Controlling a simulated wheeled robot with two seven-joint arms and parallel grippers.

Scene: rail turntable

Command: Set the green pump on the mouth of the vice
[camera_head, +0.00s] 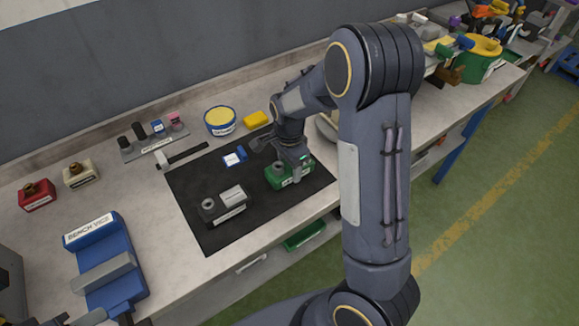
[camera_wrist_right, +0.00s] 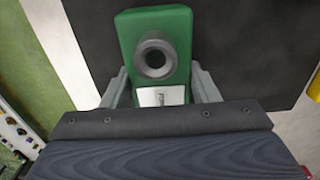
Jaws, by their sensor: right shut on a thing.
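The green pump (camera_head: 283,179) is at the right part of the black mat, in the head view. My right gripper (camera_head: 291,168) reaches down over it and is shut on it. In the right wrist view the pump (camera_wrist_right: 171,28) sits between the two grey fingers (camera_wrist_right: 160,88), its dark round port and a white label showing. I cannot tell whether its underside touches the mat. The blue bench vice (camera_head: 112,243) lies at the lower left of the head view, with a grey jaw bar (camera_head: 103,272) across it.
A grey pump-like block (camera_head: 226,207) stands on the black mat (camera_head: 200,184), between the green pump and the vice. A blue labelled piece (camera_head: 235,158) lies behind. Red (camera_head: 37,196) and cream (camera_head: 80,174) blocks stand at left. A yellow-topped tub (camera_head: 220,120) is at the back.

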